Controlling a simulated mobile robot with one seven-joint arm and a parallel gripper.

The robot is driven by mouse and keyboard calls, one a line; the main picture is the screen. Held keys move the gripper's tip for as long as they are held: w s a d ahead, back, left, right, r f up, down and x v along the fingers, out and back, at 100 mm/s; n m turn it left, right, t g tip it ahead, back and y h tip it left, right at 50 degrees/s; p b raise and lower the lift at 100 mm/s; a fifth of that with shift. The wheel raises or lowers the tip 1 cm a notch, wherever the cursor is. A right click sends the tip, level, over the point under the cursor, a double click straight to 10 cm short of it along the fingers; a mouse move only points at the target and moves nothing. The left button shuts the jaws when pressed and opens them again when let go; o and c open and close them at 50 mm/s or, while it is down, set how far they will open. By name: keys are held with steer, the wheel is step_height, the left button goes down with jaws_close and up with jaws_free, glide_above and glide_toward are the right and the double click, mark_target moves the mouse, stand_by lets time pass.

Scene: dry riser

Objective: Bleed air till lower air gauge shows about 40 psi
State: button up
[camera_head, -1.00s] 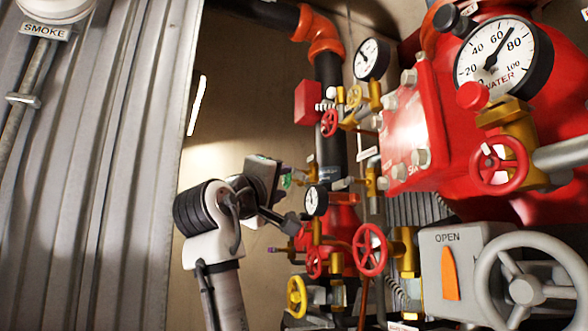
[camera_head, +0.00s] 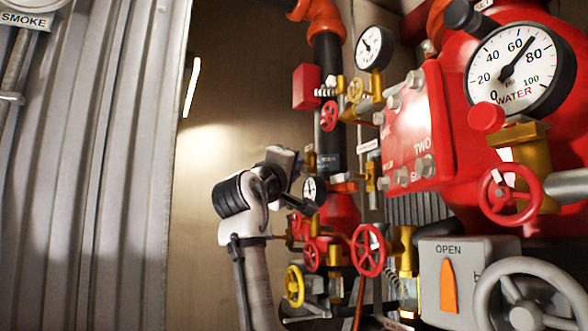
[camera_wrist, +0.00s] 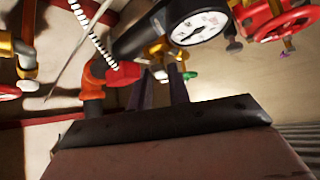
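The lower air gauge is most likely the small white dial (camera_head: 309,188) just right of my wrist in the head view; its reading is too small to tell. A white dial gauge (camera_wrist: 200,27) fills the top of the wrist view, tilted, and I cannot read its value. My gripper (camera_wrist: 160,82) shows two dark fingers with a gap between them. It is close below the gauge and seems empty. A small green knob (camera_wrist: 190,75) sits just right of the fingertips, with pale fittings beyond them. In the head view my fingertips are largely hidden among the pipes.
A large WATER gauge (camera_head: 517,68) is at upper right, its needle between 60 and 80. Another small gauge (camera_head: 374,48) is higher up. Red handwheels (camera_head: 369,250), a yellow wheel (camera_head: 294,286) and an OPEN-marked box (camera_head: 462,278) crowd the right. A corrugated wall (camera_head: 85,180) stands left.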

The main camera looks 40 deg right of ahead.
jaws_close()
steer(key=shift+s+r, duration=0.1)
steer(key=shift+s+a+r+n+g+y, duration=0.1)
steer(key=shift+r+n+y, duration=0.35)
steer(key=shift+n+y, duration=0.4)
steer(key=shift+s+r+n+g+y, duration=0.1)
steer(key=shift+r+n+y, duration=0.3)
steer(key=shift+n+y, duration=0.45)
steer(key=shift+s+a+r+n+g+y, duration=0.1)
steer(key=shift+r+n+y, duration=0.35)
steer(key=shift+n+y, duration=0.4)
steer(key=shift+n, duration=0.25)
steer(key=shift+o, duration=2.4)
jaws_free()
